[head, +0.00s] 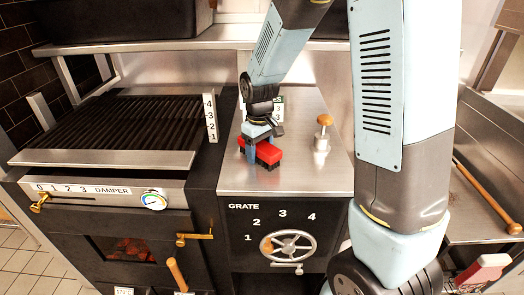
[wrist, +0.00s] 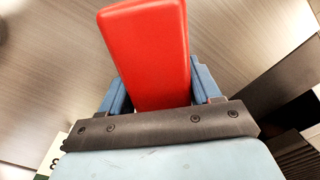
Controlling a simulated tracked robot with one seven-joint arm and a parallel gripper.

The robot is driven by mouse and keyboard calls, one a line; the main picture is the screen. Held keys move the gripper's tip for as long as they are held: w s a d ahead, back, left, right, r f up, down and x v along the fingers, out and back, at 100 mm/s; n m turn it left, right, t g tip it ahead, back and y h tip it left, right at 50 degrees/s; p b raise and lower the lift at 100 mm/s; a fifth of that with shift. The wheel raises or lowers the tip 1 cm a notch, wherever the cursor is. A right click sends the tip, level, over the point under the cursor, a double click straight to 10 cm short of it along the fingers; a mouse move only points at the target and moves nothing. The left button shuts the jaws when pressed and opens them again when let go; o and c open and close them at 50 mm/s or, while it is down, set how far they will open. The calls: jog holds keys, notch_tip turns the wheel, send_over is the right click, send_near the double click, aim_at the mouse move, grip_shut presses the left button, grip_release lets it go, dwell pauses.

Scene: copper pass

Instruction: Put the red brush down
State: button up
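The red brush (head: 268,152) has a red body with dark bristles below. It is at the steel counter (head: 310,178) between the grill and my arm. My gripper (head: 258,146) points down at it, with blue fingers on either side. In the wrist view the red brush (wrist: 148,50) fills the space between the two blue fingers of my gripper (wrist: 158,88), which lie against its sides. The brush is level and low over the counter. I cannot tell whether its bristles touch the surface.
A grill grate (head: 125,120) stands left of the counter. A brass-knobbed steel press (head: 322,135) stands right of the brush. A grate handwheel (head: 290,246) is on the front panel below. A wooden rod (head: 485,195) lies at the right. Counter in front of the brush is clear.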

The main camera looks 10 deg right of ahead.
jog(key=shift+o, duration=1.4)
jog(key=shift+s+f, duration=0.1)
jog(key=shift+f, duration=0.05)
jog(key=shift+a, duration=0.1)
jog(key=shift+s, duration=0.1)
